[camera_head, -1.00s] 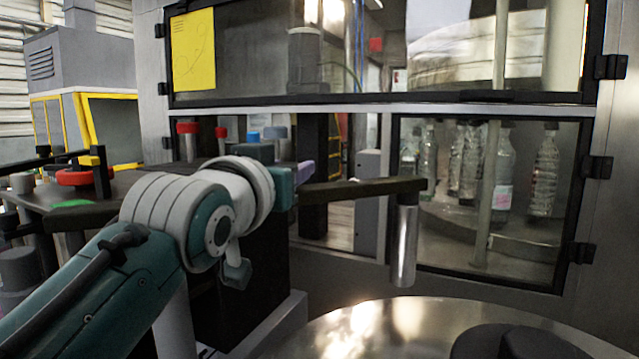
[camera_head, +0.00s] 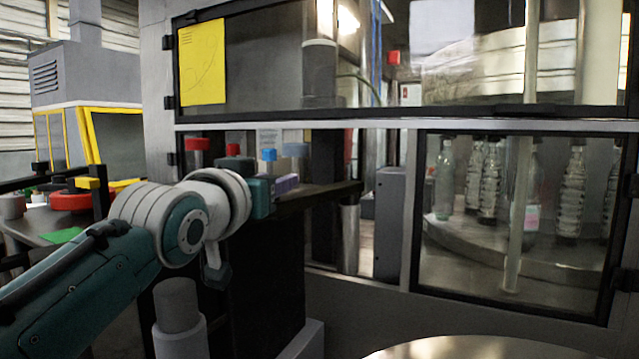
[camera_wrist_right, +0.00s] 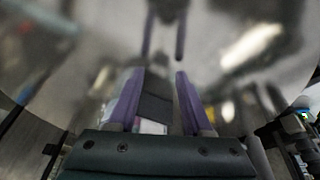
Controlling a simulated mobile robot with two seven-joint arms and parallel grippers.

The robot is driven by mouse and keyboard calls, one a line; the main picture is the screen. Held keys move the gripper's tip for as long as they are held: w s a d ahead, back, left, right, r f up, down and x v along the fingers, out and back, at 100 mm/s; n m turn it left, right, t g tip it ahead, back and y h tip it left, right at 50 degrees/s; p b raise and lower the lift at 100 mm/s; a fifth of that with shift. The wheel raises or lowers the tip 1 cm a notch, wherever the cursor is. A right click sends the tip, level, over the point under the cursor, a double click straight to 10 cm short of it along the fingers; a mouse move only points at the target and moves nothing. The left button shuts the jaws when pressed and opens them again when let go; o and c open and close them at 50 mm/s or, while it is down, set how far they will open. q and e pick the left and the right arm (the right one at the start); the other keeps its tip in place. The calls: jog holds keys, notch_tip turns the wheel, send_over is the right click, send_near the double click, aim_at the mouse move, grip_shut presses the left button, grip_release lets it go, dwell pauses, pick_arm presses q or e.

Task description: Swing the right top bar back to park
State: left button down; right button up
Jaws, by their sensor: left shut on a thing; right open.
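The top bar (camera_head: 325,192) is a dark flat arm in the head view, with a shiny metal cylinder (camera_head: 349,235) hanging under its far end. My left gripper (camera_head: 286,184) has purple fingers and is shut on the near end of the bar; the exact contact is partly hidden by the gripper body. The bar reaches right from the gripper, in front of the machine's lower opening. My right gripper (camera_wrist_right: 158,82) shows in the right wrist view, its two purple fingers apart.
A glazed machine door (camera_head: 515,225) with several bottles behind it stands right of the bar. A grey post (camera_head: 389,225) stands just beyond the cylinder. A round metal table (camera_head: 460,349) shows at the bottom. Red and blue capped parts (camera_head: 197,146) sit behind my left wrist.

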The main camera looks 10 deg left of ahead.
pick_arm(q)
jog(key=shift+a+f, duration=0.1)
jog(key=shift+a, duration=0.15)
jog(key=shift+c, duration=2.2)
grip_release()
jog(key=shift+w, duration=0.15)
pick_arm(e)
jog(key=shift+w, duration=0.1)
pick_arm(q)
jog(key=shift+d, duration=0.1)
notch_tip(320, 180, up, 20)
jog(key=p, duration=1.8)
jog(key=shift+p, duration=0.4)
pick_arm(e)
notch_tip(320, 180, up, 19)
jog(key=shift+f, duration=0.15)
